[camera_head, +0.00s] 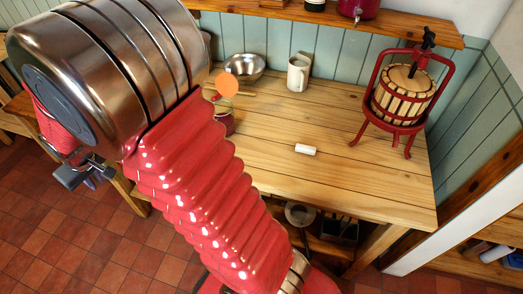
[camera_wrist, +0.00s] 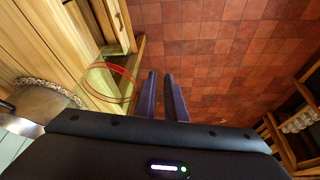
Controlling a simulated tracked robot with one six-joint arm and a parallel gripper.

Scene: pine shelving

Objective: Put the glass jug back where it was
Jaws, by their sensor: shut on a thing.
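In the wrist view my gripper (camera_wrist: 161,78) has its two dark fingers close together, with a narrow gap between them. A clear, yellowish round thing with red rings, which looks like the glass jug (camera_wrist: 107,86), shows just left of the fingers. My gripper is shut on it, but the exact grip point is hard to make out. In the head view part of my gripper (camera_head: 82,174) shows at the left below the big metal wrist housing.
A wooden table (camera_head: 365,190) bears a white mug (camera_head: 299,72), a metal bowl (camera_head: 245,67), a small white cylinder (camera_head: 305,149) and a red-framed fruit press (camera_head: 402,97). A wall shelf (camera_head: 400,27) runs above. The table's middle is mostly clear. Red tiled floor (camera_wrist: 235,60) lies below my gripper.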

